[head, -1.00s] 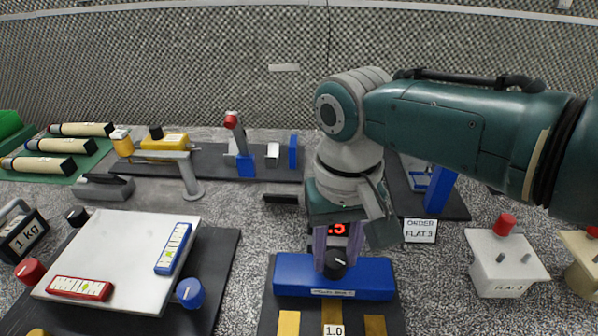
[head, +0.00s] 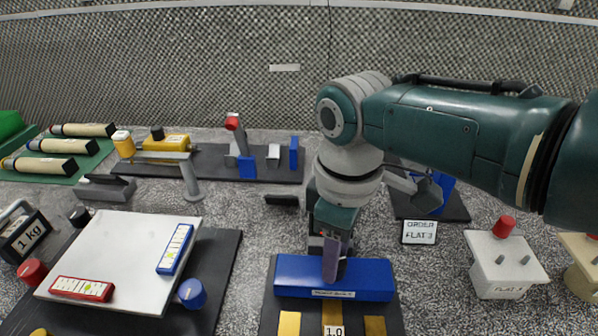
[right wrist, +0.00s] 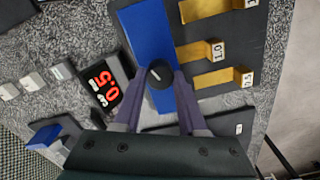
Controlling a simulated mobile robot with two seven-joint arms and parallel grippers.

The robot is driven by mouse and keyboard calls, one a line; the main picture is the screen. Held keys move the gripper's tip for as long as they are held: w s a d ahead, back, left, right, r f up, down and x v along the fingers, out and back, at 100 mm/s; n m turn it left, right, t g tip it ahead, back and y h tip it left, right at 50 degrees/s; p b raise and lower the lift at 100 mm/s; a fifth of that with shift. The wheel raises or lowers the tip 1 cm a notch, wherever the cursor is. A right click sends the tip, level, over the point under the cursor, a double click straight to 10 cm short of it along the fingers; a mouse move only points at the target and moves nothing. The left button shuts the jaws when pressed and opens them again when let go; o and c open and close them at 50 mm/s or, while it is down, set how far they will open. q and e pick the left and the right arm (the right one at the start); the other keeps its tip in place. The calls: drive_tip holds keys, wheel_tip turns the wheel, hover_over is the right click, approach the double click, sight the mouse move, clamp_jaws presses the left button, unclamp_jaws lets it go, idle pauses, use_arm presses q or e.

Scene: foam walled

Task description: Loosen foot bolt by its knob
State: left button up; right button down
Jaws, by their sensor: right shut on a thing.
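A black round knob (right wrist: 160,75) sits on a long blue block (head: 290,277), which lies on a dark base plate. My right gripper (head: 333,262) reaches down over the block with its two purple fingers. In the right wrist view the fingers (right wrist: 159,92) stand on either side of the knob, shut on it. In the head view a finger hides most of the knob. Any bolt thread under the knob is hidden. My left gripper is not in view.
A red digital display reading 0.5 (right wrist: 109,88) is beside the block. Yellow steps (head: 289,324) are in front of it. A white plate (head: 125,240) with red and blue levels and side knobs stands left. A white box with a red knob (head: 505,265) stands right.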

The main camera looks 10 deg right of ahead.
drive_tip(key=n, duration=0.5)
drive_tip(key=shift+r+n, duration=0.1)
drive_tip(key=shift+n, duration=0.2)
drive_tip(key=n, duration=0.3)
drive_tip(key=shift+n, duration=0.9)
drive_tip(key=shift+c, duration=2.3)
unclamp_jaws()
